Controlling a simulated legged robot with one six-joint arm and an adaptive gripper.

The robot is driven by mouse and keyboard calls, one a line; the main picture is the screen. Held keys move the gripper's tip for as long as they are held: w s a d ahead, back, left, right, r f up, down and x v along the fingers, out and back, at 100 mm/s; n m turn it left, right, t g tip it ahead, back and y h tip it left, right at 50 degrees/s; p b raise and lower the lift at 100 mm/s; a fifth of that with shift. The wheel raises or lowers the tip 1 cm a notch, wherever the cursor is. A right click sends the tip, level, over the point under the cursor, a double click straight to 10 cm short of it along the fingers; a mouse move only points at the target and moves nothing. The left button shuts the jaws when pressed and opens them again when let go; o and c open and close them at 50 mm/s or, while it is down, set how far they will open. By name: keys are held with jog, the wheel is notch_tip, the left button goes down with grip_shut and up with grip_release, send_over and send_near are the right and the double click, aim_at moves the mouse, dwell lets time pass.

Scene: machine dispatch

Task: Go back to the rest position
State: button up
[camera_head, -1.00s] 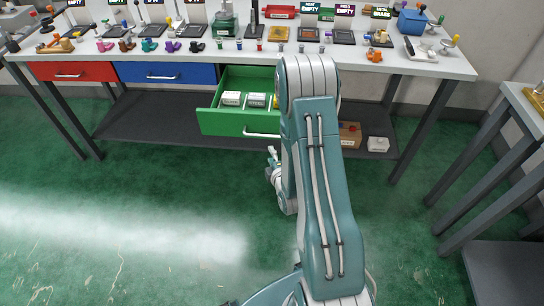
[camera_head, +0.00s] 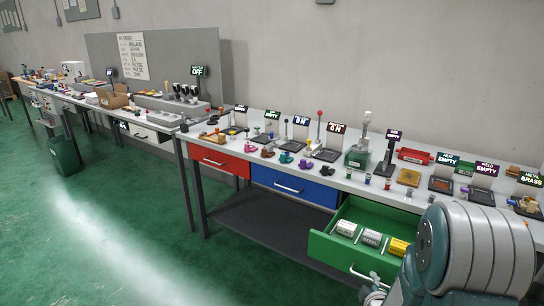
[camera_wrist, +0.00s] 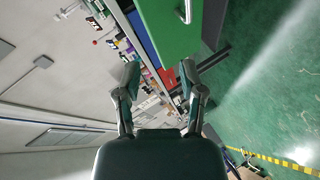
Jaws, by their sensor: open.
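My gripper (camera_wrist: 158,82) shows in the wrist view with its two fingers spread apart and nothing between them. Beyond the fingertips is the front of the open green drawer with its handle (camera_wrist: 184,12), seen sideways. In the head view my arm is at the lower right, and part of my gripper's end is low by the drawer handle, mostly hidden. The green drawer (camera_head: 338,252) is pulled out and holds white, grey and yellow labelled blocks. I cannot tell from these views whether the gripper touches the drawer.
The long workbench has a shut red drawer (camera_head: 220,160) and a shut blue drawer (camera_head: 296,187). Its top carries several small coloured parts and display signs. A second bench with a cardboard box (camera_head: 112,97) stands farther left. The green floor (camera_head: 120,235) in front is clear.

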jog(key=s+a+r+m+g, duration=0.2)
jog(key=a+r+m, duration=0.15)
jog(key=r, duration=0.55)
jog(key=s+a+r+m+g, duration=0.2)
jog(key=s+a+r, duration=0.1)
jog(key=s, duration=0.4)
jog(key=s+a+r+m+g+y, duration=0.1)
jog(key=s+a+r+m, duration=0.1)
jog(key=s+r, duration=0.3)
jog(key=s+a+r+m+g+y, duration=0.1)
jog(key=s+a+r+m+g, duration=0.1)
jog(key=s, duration=0.9)
notch_tip(320, 180, up, 2)
jog(key=shift+s+a+r+m+g, duration=0.25)
jog(key=shift+a+m, duration=0.55)
jog(key=shift+m, duration=0.45)
